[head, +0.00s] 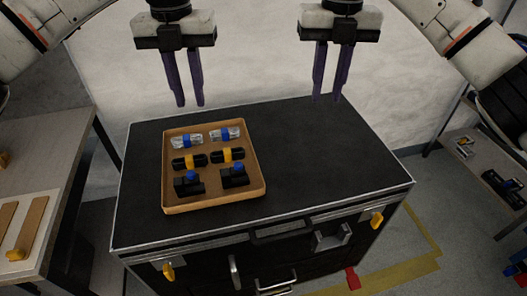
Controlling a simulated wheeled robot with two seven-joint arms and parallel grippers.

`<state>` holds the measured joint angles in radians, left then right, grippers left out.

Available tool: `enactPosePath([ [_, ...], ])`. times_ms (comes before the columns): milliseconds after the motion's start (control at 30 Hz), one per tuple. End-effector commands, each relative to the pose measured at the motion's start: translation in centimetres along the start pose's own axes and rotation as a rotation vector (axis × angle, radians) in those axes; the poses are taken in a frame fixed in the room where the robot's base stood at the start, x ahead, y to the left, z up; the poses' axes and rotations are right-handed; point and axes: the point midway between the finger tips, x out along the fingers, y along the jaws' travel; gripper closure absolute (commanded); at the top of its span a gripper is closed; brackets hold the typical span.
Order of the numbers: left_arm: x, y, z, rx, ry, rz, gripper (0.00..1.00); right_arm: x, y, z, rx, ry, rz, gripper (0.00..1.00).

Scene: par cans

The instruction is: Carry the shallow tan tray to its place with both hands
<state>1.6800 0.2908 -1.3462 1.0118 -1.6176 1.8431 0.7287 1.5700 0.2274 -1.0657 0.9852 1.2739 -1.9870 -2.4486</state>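The shallow tan tray (216,202) lies flat on the left half of the black case top (330,170). It holds two silver items with blue bands (207,137), two black cylinders with yellow bands (209,158) and two black blocks with blue knobs (211,180). My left gripper (189,105) is above the tray's far side, fingers pointing down and apart, empty. My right gripper (328,99) hangs to the right of the tray, over the far part of the case top, fingers also apart and empty. Neither gripper appears to touch the tray.
The right half of the case top is clear. A wooden table (50,150) stands at the left with a pale board (27,235) on it. A shelf (480,165) with small dark items is at the right. Yellow latches and metal handles are on the case front.

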Motion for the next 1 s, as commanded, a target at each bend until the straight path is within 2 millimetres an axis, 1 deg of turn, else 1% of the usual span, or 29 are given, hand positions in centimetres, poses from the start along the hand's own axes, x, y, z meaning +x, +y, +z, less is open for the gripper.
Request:
enactPosePath([
  [300, 0.0, -0.1, 0.0, 0.002, 0.0, 0.0, 0.78, -7.0, 0.3, 0.3, -0.002, -0.007, -0.001, 0.79],
  [433, 0.0, -0.1, 0.0, 0.002, 0.0, 0.0, 0.78, -9.3, 0.5, 0.4, -0.005, -0.007, 0.0, 0.79],
  [600, 0.0, -0.1, 0.0, 0.002, 0.0, 0.0, 0.78, -10.6, 0.5, 0.5, -0.008, -0.002, 0.0, 0.79],
  [700, 0.0, -0.1, 0.0, 0.002, 0.0, 0.0, 0.78, -10.9, 0.6, 0.5, -0.01, -0.002, 0.001, 0.79],
  [1000, 0.0, -0.1, 0.0, 0.002, 0.0, 0.0, 0.78, -11.1, 0.6, 0.5, -0.011, -0.002, 0.002, 0.79],
])
